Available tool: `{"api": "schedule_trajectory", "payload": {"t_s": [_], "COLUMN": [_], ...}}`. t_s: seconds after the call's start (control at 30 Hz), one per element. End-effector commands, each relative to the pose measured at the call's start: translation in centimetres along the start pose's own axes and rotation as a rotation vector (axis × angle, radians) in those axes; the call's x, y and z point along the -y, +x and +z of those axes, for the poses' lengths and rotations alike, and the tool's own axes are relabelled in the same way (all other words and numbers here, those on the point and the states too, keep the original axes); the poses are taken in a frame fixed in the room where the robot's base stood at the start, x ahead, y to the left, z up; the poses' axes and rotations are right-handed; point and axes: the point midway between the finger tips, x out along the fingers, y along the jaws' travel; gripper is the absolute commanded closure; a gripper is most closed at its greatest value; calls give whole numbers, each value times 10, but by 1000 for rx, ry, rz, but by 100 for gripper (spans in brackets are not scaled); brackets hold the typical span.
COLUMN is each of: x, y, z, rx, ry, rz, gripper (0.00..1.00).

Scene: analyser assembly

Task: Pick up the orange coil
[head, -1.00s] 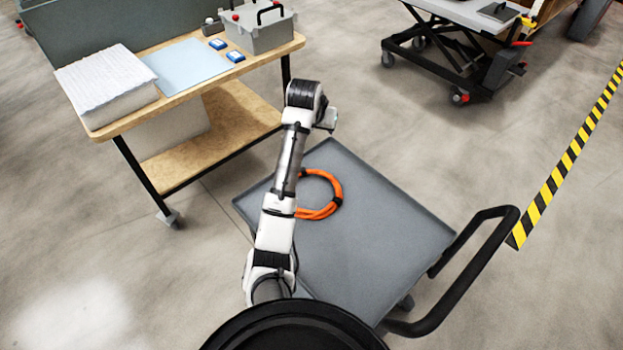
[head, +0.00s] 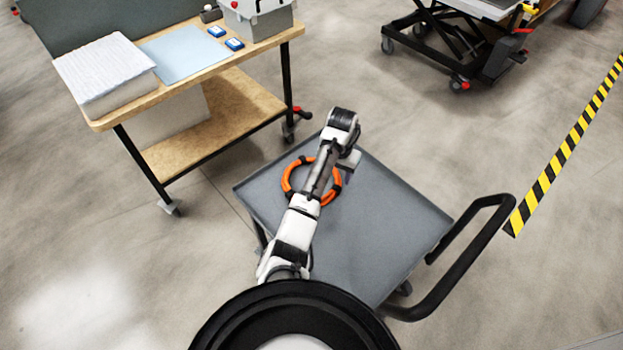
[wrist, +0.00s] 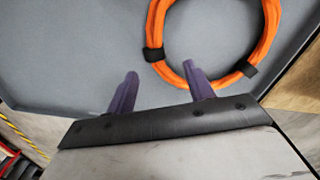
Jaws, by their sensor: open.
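The orange coil (head: 289,181) lies flat on the grey cart top (head: 390,215), near its far left side. My arm crosses over the coil in the head view and hides part of it. In the wrist view the coil (wrist: 155,30) is a ring of orange cable with black bands, cut off by the top edge. My gripper (wrist: 163,80) is open and empty, with two purple fingers apart. The right fingertip overlaps the lower edge of the coil in the picture; I cannot tell whether it touches. In the head view the fingers are not clear.
A wooden workbench (head: 215,120) with a white foam block (head: 103,72), a blue mat and a grey case stands at the back left. The cart has a black push handle (head: 470,260) at the right. A lift table (head: 455,40) stands at the back right. The cart's right half is clear.

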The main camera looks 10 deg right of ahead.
Motion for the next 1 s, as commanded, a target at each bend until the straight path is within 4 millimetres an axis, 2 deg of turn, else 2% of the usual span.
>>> {"api": "schedule_trajectory", "payload": {"t_s": [0.23, 0.4, 0.67, 1.0], "x": [-5, -5, -5, -5], "y": [29, 49, 52, 52], "z": [10, 9, 8, 8], "rx": [4, 2, 0, 0], "ry": [-2, 0, 0, 0], "rz": [1, 0, 0, 0], "gripper": [47, 47, 49, 93]}}
